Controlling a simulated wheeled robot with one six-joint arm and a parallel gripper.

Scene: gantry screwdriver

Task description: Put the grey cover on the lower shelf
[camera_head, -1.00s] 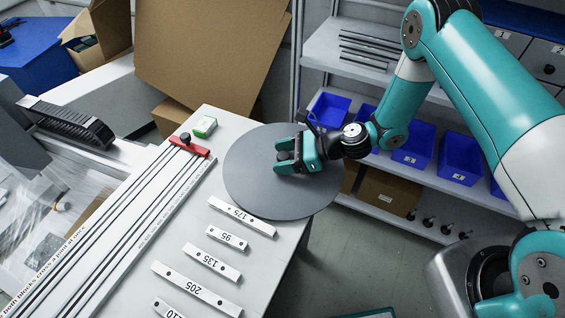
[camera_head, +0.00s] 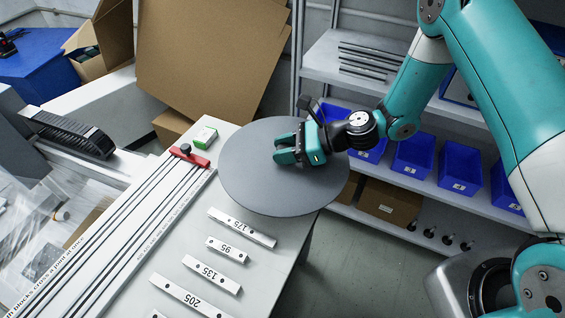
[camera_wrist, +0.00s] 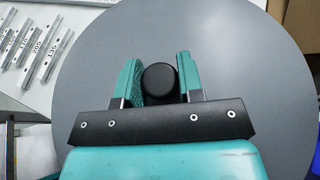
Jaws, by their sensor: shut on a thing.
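The grey cover (camera_head: 262,188) is a large flat round disc at the far right end of the white table, overhanging its edge. It also fills much of the wrist view (camera_wrist: 245,75). My gripper (camera_head: 280,152) is over the middle of the disc. In the wrist view my gripper (camera_wrist: 160,80) has its two fingers either side of a black round knob (camera_wrist: 160,82) on the cover, shut on it. The shelf unit stands behind on the right; its lower shelf (camera_head: 365,216) holds a cardboard box, and the shelf above it holds blue bins.
Numbered white blocks (camera_head: 210,273) lie on the table (camera_head: 180,250) near a rail with a red stop (camera_head: 189,157). Blue bins (camera_head: 413,156), a cardboard box (camera_head: 388,203) and several black knobs (camera_head: 447,239) occupy the shelves. Open floor (camera_head: 350,255) lies right of the table.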

